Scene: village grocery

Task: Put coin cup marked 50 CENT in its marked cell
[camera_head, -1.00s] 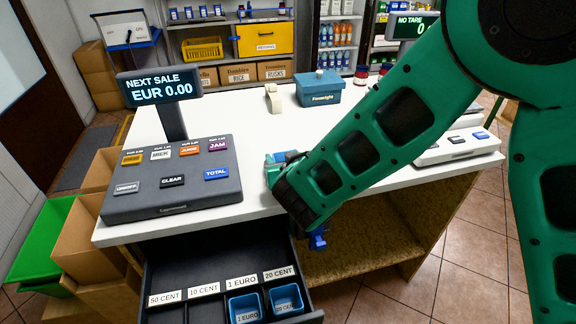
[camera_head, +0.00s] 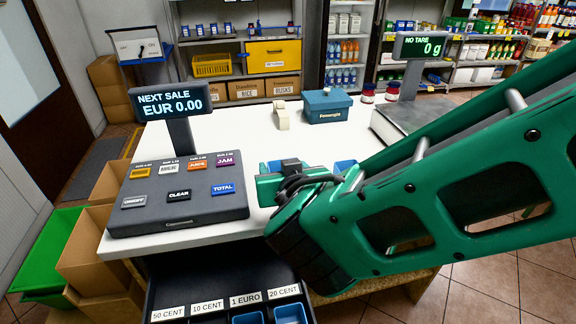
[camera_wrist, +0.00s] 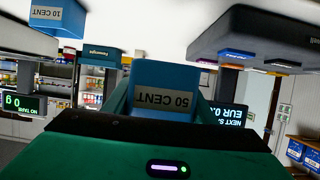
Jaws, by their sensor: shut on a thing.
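The blue 50 CENT cup (camera_wrist: 162,92) is held between the fingers of my gripper (camera_wrist: 160,105); its label is upside down in the wrist view, which is itself inverted. In the head view my gripper (camera_head: 292,180) is over the counter's front edge, right of the keypad, and only a bit of the held cup (camera_head: 272,167) shows. The open drawer (camera_head: 215,275) is below, with labels 50 CENT (camera_head: 167,313), 10 CENT (camera_head: 207,306), 1 EURO and 20 CENT. The 50 CENT cell is the leftmost; its inside is out of frame.
Blue cups stand in the 1 EURO (camera_head: 247,318) and 20 CENT (camera_head: 290,314) cells. The 10 CENT cup (camera_wrist: 57,17) is on the counter beside my gripper. The keypad (camera_head: 180,195) and price display (camera_head: 167,102) stand at left, a scale (camera_head: 425,120) at right.

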